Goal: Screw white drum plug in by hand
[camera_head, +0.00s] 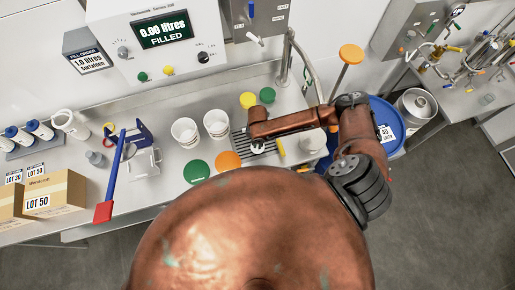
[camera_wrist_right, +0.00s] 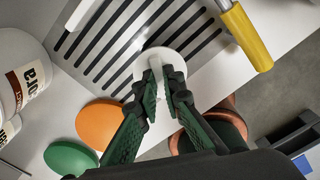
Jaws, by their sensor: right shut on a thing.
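The white drum plug (camera_wrist_right: 160,62) is a round white disc with a raised grip. In the wrist view it sits between the dark green fingertips of my right gripper (camera_wrist_right: 159,90), which is shut on it. In the head view the plug (camera_head: 258,149) shows as a small white patch at the slotted drain grate (camera_head: 270,147), below my right wrist. I cannot tell whether the plug touches the grate. A blue drum (camera_head: 396,113) with a white label stands at the right, partly behind my right arm; no opening on it shows. My left gripper is not in view.
An orange lid (camera_wrist_right: 100,122) and a green lid (camera_wrist_right: 70,158) lie beside the grate. White cups (camera_head: 216,123) stand left of it. A yellow-handled tool (camera_wrist_right: 246,36) lies at its right end. A tap (camera_head: 303,66) and an orange-topped post (camera_head: 350,55) rise behind.

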